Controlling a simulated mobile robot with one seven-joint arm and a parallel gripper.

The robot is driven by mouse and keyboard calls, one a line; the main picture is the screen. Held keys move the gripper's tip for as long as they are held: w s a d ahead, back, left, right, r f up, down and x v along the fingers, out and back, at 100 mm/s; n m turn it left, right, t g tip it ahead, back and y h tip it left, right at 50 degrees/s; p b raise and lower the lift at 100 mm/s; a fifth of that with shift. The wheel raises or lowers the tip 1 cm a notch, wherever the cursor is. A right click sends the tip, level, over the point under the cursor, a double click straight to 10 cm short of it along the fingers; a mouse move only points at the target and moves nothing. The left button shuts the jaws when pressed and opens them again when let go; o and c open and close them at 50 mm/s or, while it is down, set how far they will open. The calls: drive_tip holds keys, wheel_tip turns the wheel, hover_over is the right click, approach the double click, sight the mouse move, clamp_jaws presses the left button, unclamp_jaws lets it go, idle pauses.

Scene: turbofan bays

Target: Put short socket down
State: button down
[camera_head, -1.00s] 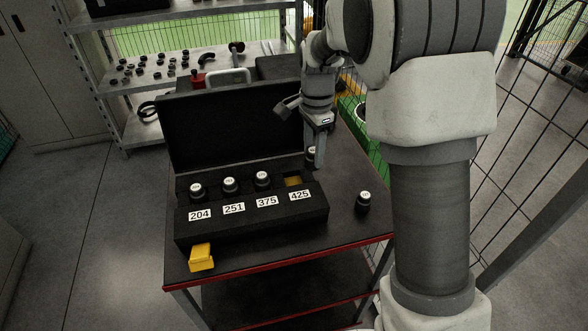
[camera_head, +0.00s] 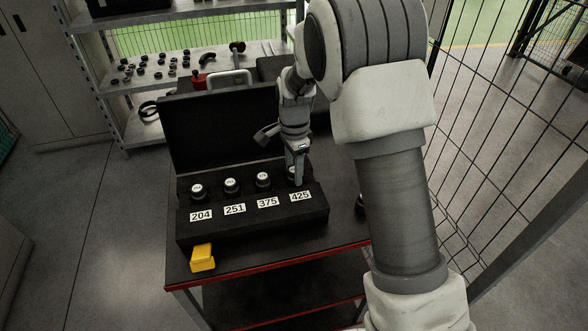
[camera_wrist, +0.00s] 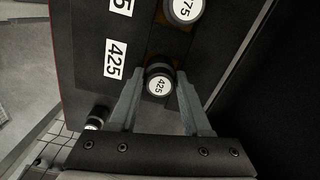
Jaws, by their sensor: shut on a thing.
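My gripper (camera_head: 299,176) is over the slot marked 425 at the right end of the black case (camera_head: 252,221). Its two fingers show in the wrist view (camera_wrist: 157,103), closed around a short dark socket (camera_wrist: 158,81) with a white cap reading 425. The socket is at the slot beside the 425 label (camera_head: 300,196); I cannot tell whether it touches the slot's bottom. In the head view my fingers partly hide it.
Capped sockets stand in the slots marked 204 (camera_head: 197,190), 251 (camera_head: 231,186) and 375 (camera_head: 263,181). A yellow block (camera_head: 202,258) sits at the cart's front left. Another socket (camera_head: 360,203) stands right of the case, partly hidden by my arm. The open lid rises behind.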

drive_tip(key=shift+s+f+b, duration=0.25)
drive_tip(key=shift+f+b, duration=0.1)
drive_tip(key=shift+f, duration=0.3)
drive_tip(key=shift+c, duration=1.8)
unclamp_jaws()
drive_tip(key=shift+f, duration=0.15)
drive_tip(key=shift+r+p, duration=0.35)
drive_tip(key=shift+r, duration=0.15)
wheel_tip(320, 180, up, 12)
drive_tip(key=f, duration=0.1)
drive_tip(key=s+d+r+n+t, duration=0.1)
drive_tip(key=s+d+r+n, duration=0.25)
drive_tip(key=s+r, duration=0.35)
drive_tip(key=s+d+r+n+t, duration=0.1)
drive_tip(key=s+n, duration=0.4)
drive_tip(key=s, duration=0.5)
drive_tip(key=s+d+r+n+t, duration=0.2)
drive_tip(key=s+d+n, duration=0.3)
drive_tip(key=s, duration=0.5)
drive_tip(key=shift+d+r+t, duration=0.3)
drive_tip(key=shift+d+t, duration=0.2)
drive_tip(key=shift+t, duration=0.3)
